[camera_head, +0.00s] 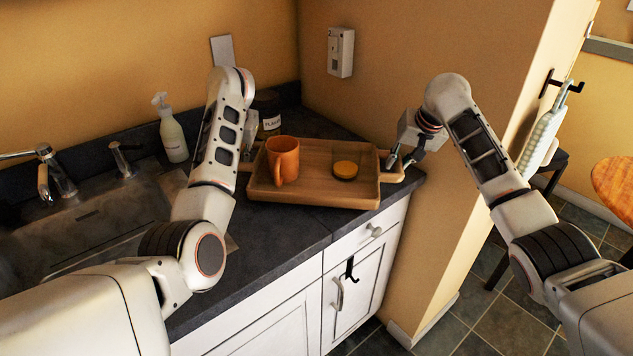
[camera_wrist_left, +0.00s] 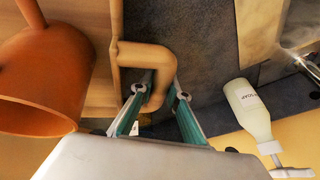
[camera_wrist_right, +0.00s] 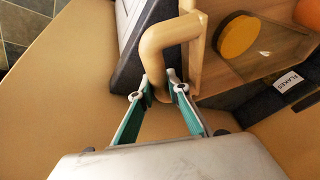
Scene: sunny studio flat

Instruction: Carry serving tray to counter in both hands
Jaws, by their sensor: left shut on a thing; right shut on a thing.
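The wooden serving tray (camera_head: 314,185) is level over the dark counter (camera_head: 285,229), at its right end. Whether it rests on the surface or hangs just above it, I cannot tell. An orange mug (camera_head: 283,160) stands upright on its left half and a flat yellow round thing (camera_head: 345,170) lies on its right half. My left gripper (camera_wrist_left: 161,93) is shut on the tray's left handle (camera_wrist_left: 150,57); in the head view my arm mostly hides it. My right gripper (camera_wrist_right: 160,93) is shut on the right handle (camera_wrist_right: 168,38), near the wall corner.
A sink (camera_head: 105,225) with a tap (camera_head: 52,175) lies left of the tray. A soap bottle (camera_head: 172,135) and a jar labelled flakes (camera_head: 269,114) stand at the back. An orange wall end (camera_head: 440,235) borders the counter's right side.

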